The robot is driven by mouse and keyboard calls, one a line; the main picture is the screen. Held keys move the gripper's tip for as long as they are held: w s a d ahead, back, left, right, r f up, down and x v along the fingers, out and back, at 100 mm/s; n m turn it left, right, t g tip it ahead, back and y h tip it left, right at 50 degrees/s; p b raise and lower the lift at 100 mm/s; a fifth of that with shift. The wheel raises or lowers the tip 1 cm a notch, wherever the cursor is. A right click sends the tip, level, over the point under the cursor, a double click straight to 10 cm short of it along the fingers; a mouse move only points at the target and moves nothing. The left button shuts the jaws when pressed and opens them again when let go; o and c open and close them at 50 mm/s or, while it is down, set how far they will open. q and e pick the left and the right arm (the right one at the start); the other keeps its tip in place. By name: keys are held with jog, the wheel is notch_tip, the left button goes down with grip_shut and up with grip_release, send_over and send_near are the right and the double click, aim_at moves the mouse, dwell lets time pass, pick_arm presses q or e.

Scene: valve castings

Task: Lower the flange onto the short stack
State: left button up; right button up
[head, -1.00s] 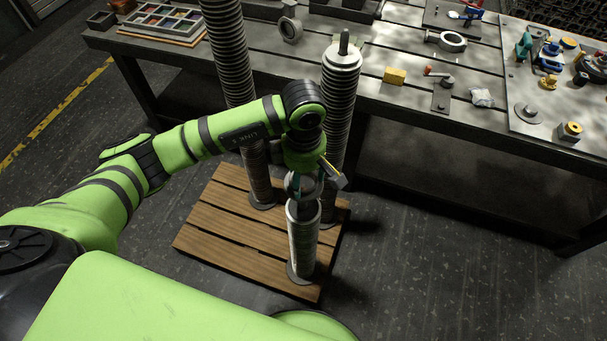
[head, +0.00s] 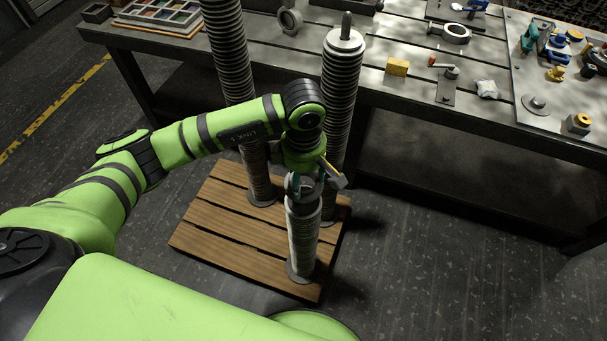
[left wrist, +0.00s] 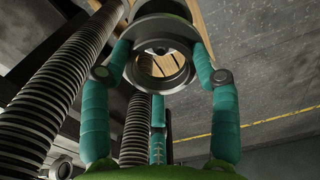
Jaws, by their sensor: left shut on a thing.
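My left gripper (head: 304,188) points down over the short stack (head: 303,240), the lowest of the columns on the wooden pallet. Its teal fingers are shut on the flange, a grey metal ring (left wrist: 160,86) that shows between them in the left wrist view. In the head view the fingers and wrist partly hide the flange. The flange is at the top end of the short stack; I cannot tell whether they touch. My right gripper is in neither view.
A tall ribbed stack (head: 341,95) with a rod on top stands close behind the gripper, and another (head: 229,60) stands to its left. Both are on the slatted pallet (head: 222,222). A workbench (head: 385,90) with castings and a yellow block (head: 397,67) lies behind. Floor at right is clear.

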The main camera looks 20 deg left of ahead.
aim_at(304, 188)
pick_arm(q)
jog(key=shift+f, duration=0.1)
jog(key=shift+f+b, duration=1.15)
jog(key=shift+b, duration=0.1)
jog(key=shift+f+b, duration=2.2)
jog(key=o, duration=1.7)
jog(key=shift+r, duration=0.1)
notch_tip(304, 188, up, 12)
